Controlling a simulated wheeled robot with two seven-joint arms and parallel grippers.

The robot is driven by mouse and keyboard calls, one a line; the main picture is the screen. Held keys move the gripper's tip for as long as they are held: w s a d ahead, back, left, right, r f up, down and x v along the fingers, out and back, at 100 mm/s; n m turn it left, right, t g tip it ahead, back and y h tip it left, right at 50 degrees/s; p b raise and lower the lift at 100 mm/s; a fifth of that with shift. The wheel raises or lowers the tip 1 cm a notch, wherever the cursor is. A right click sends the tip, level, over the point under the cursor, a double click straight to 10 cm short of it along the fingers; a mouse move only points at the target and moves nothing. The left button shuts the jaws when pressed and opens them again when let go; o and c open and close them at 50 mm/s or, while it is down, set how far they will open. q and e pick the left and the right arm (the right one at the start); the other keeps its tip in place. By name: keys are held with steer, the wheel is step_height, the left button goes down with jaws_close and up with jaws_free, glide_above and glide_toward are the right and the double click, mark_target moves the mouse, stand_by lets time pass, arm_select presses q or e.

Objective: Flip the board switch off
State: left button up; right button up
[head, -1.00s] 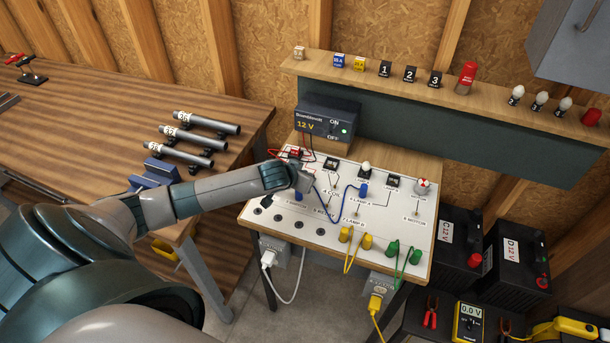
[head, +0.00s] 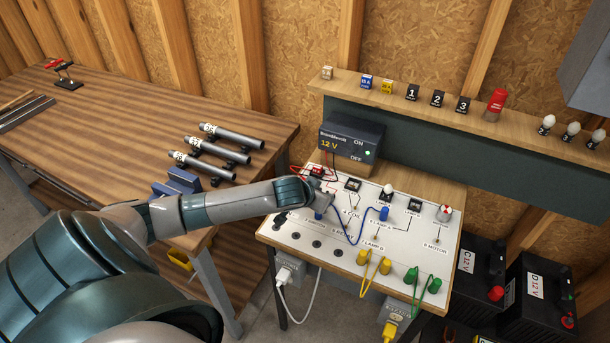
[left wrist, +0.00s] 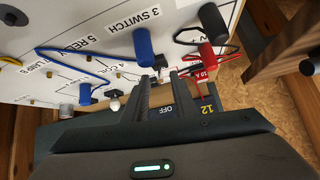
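The white test board (head: 345,228) stands on a small bench, and its printed "3 SWITCH" label shows in the left wrist view (left wrist: 163,13). My left gripper (head: 322,203) is low over the board's left part, beside its blue and red plugs. In the left wrist view the gripper (left wrist: 162,77) points at the board, with a visible gap between its fingers. A blue plug (left wrist: 143,46) is close to the fingertips. A small pale part lies beyond the gap; I cannot tell if it is the switch lever. The switch's position is hidden. My right gripper is out of view.
Blue, yellow and green leads cross the board. A red plug (left wrist: 207,58) is right of the fingers. A wooden table (head: 110,135) with metal tubes is left.

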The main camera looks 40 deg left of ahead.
arm_select(q)
steer(key=b+v, duration=0.3)
steer(key=v, duration=1.1)
